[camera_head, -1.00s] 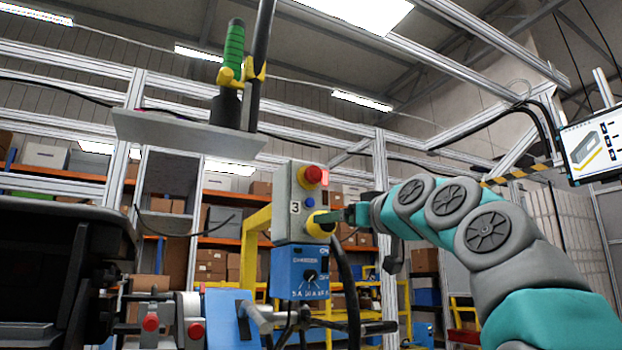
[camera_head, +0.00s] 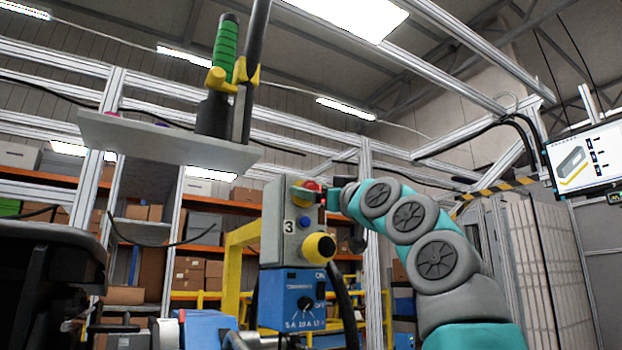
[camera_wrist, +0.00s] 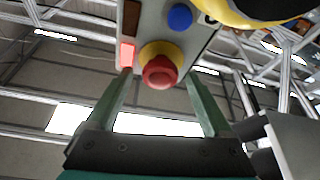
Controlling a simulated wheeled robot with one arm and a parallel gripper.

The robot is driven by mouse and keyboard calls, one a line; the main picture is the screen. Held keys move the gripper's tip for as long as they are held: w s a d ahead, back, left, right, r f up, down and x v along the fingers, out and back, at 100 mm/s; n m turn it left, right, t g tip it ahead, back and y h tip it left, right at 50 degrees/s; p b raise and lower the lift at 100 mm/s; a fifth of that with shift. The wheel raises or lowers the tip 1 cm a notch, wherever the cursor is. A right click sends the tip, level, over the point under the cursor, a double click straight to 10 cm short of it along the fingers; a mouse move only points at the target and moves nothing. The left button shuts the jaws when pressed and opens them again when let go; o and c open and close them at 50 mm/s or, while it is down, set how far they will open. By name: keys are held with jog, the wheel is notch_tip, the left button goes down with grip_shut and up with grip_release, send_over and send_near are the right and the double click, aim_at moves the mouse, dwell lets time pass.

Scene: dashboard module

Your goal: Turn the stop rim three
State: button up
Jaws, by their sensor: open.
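The grey control box marked 3 (camera_head: 283,245) stands upright in the middle of the head view. Its red stop button (camera_head: 311,186) is near the top, partly covered by my gripper (camera_head: 312,195). In the wrist view the red button (camera_wrist: 159,72) has a yellow rim (camera_wrist: 160,49) around its base. My gripper (camera_wrist: 158,76) is open, with one green finger on each side of the button. Gaps show between the fingers and the button, and nothing is held.
A blue button (camera_wrist: 180,17) and a lit red lamp (camera_wrist: 127,55) sit close to the stop rim. A large yellow-and-black knob (camera_head: 320,247) sticks out below. A blue dial box (camera_head: 292,300) hangs underneath. A grey shelf with a green-handled tool (camera_head: 227,50) is at upper left.

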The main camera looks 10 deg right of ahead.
jog(key=shift+w+a+r, duration=0.3)
jog(key=shift+w, duration=0.3)
jog(key=shift+c, duration=0.2)
